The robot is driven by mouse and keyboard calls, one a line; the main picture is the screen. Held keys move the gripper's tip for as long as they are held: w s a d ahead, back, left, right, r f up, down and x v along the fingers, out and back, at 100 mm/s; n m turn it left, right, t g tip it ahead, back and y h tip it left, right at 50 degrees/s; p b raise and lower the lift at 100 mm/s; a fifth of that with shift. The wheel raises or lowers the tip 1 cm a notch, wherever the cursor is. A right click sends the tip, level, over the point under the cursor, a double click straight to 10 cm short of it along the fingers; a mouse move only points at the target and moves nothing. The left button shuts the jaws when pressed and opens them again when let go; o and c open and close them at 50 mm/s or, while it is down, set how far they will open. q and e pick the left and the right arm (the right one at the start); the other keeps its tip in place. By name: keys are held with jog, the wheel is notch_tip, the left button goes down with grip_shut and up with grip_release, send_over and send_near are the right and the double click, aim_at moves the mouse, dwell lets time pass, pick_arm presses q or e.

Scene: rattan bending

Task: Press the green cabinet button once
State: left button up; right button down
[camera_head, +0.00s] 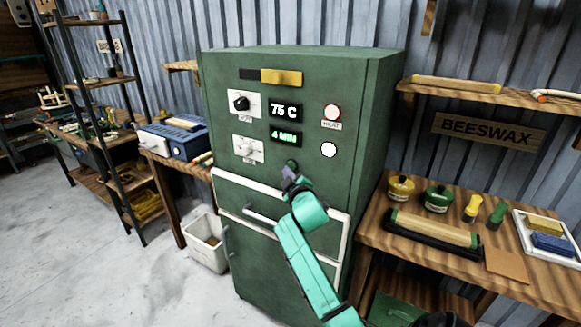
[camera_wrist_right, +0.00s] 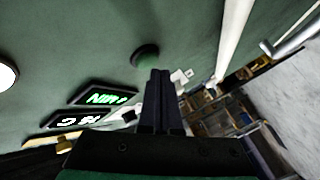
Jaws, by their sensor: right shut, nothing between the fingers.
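The green cabinet (camera_head: 235,90) stands in the middle of the head view. Its green button (camera_head: 291,165) is a small round knob below the "4 MIN" display, just above and touching the outline of my right gripper in the picture. My right gripper (camera_head: 290,181) is shut and empty in front of the panel. In the right wrist view the button (camera_wrist_right: 145,56) lies just beyond the closed fingertips (camera_wrist_right: 160,74). I cannot tell whether they touch it. My left gripper does not show.
A white-edged drawer (camera_head: 262,212) sits below. A wooden table (camera_head: 380,232) with jars stands at right, a white bin (camera_head: 205,243) at left.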

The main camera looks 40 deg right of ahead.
jog(key=shift+a, duration=0.2)
jog(key=a, duration=0.1)
jog(key=s+a, duration=0.1)
jog(key=a, duration=0.2)
jog(key=shift+s+a, duration=0.3)
jog(key=shift+a, duration=0.1)
dwell(0.8)
